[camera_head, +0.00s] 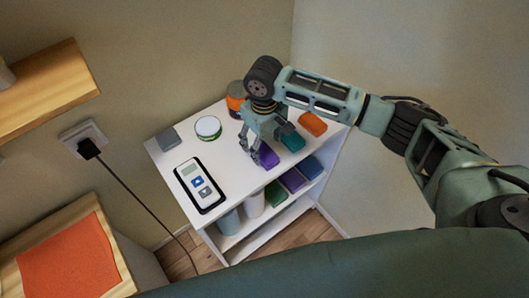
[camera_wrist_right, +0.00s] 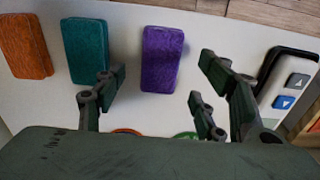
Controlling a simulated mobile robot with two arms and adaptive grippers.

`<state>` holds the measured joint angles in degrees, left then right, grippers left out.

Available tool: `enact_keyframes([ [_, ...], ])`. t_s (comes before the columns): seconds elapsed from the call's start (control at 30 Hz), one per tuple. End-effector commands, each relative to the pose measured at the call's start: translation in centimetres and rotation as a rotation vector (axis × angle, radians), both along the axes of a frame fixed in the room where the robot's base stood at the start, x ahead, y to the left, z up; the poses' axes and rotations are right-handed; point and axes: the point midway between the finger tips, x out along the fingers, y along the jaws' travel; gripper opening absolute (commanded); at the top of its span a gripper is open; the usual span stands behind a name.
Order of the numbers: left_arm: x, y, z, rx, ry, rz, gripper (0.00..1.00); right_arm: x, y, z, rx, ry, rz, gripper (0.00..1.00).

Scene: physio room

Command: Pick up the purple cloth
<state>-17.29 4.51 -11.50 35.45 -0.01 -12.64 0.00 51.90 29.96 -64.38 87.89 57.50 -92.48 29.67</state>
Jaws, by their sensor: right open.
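A folded purple cloth (camera_head: 268,157) lies on the white top of a small shelf unit, near its front edge. In the right wrist view the purple cloth (camera_wrist_right: 162,60) shows whole, as an upright rectangle. My right gripper (camera_head: 257,151) is just above the top, beside the cloth and partly in front of it in the head view. In the wrist view the right gripper (camera_wrist_right: 160,82) is open and empty, with its fingers spread to either side of the cloth. I cannot tell how high the fingertips are. My left gripper is not in view.
A teal cloth (camera_head: 293,142) and an orange cloth (camera_head: 312,123) lie beyond the purple one. A black-framed device (camera_head: 200,186), a white-lidded jar (camera_head: 208,128), an orange jar (camera_head: 235,104) and a grey block (camera_head: 168,138) share the top. More folded cloths (camera_head: 293,180) lie on the shelf below.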

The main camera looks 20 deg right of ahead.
Motion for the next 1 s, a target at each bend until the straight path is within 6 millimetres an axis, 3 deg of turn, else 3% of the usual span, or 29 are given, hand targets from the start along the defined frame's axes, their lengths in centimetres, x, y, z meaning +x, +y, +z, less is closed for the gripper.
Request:
enact_keyframes([
  [0.13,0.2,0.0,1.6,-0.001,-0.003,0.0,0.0,-0.3,-0.1,-2.0,-0.002,0.005,-0.001,0.64],
  [0.3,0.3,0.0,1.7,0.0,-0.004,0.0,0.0,-0.2,-0.1,-4.1,-0.001,0.002,0.001,0.64],
  [0.57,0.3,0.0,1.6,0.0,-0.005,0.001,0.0,-0.2,-0.1,-4.4,0.0,0.0,0.002,0.63],
  [1.0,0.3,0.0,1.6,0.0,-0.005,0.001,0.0,-0.2,-0.1,-4.3,0.0,0.0,0.002,0.25],
])
